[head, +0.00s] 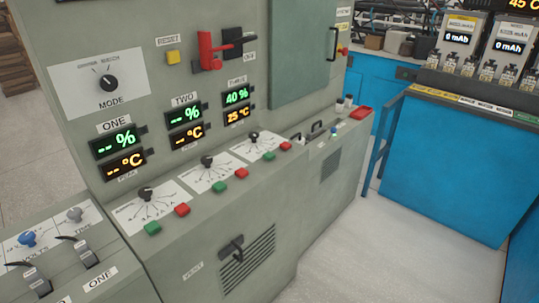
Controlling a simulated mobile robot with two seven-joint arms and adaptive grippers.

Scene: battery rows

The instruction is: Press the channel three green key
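The channel three green key (269,156) sits on the sloped ledge of the grey control cabinet (215,90), just below the white dial plate under the THREE displays. A red key (285,146) is right beside it. The channel three dial (253,136) is black. The THREE displays read 40 % in green (237,96) and 25 °C in orange (237,115). Whether the green key is pressed in cannot be told. Neither of my grippers is in view.
Similar green keys stand at channel one (152,228) and channel two (219,187). A red lever (209,51) and a vent handle (231,248) stick out of the cabinet. Blue benches (455,165) stand at right; pale floor (400,255) between is clear.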

